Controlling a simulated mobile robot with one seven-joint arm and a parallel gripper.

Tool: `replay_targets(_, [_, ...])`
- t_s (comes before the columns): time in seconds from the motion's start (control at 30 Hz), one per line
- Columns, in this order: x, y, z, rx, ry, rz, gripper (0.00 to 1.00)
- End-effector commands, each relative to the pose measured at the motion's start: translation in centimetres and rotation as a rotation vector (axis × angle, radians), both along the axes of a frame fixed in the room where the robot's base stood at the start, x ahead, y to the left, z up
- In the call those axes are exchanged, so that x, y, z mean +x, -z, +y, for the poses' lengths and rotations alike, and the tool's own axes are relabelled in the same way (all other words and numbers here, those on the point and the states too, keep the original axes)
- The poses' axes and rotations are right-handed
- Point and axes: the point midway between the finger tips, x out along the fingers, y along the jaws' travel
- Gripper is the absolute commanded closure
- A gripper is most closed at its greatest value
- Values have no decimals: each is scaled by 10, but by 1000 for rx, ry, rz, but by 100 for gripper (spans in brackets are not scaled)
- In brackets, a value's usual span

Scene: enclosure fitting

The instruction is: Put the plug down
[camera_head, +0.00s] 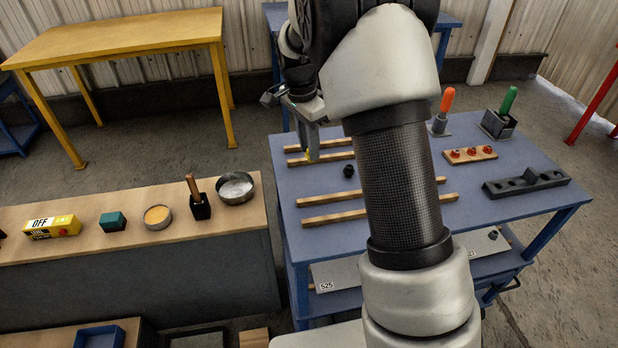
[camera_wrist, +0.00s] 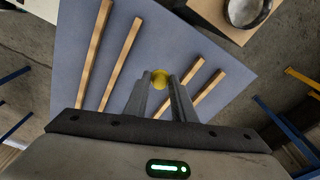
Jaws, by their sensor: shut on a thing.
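My gripper (camera_head: 310,148) hangs over the left part of the blue table (camera_head: 400,215), fingers pointing down. It is shut on a small yellow plug (camera_head: 312,154), of which only a little shows at the fingertips. In the wrist view, the round yellow end of the plug (camera_wrist: 159,78) sits between the two fingertips (camera_wrist: 160,86), with the blue tabletop behind it. The plug appears near the wooden strips; I cannot tell whether it touches anything below.
Wooden strips (camera_head: 330,219) lie on the blue table. A small black part (camera_head: 348,171) lies close to my gripper. A black block (camera_head: 527,183), a board with red parts (camera_head: 470,155) and orange (camera_head: 447,99) and green (camera_head: 509,100) handles stand right. Bare tabletop shows between the strips.

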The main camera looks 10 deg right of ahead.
Motion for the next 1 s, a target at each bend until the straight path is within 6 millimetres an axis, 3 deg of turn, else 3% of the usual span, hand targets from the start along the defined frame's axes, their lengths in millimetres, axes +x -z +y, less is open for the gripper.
replay_targets(0.03, [0, 11, 0, 0, 0, 3, 100])
replay_targets(0.27, [0, 31, 0, -1, 0, 2, 100])
replay_targets(0.53, [0, 71, 0, -1, -2, 2, 100])
replay_targets(0.93, [0, 79, 0, 0, -1, 0, 100])
replay_targets(0.97, [0, 77, 0, 0, -1, 0, 72])
replay_targets(1.0, [0, 77, 0, 0, -1, 0, 65])
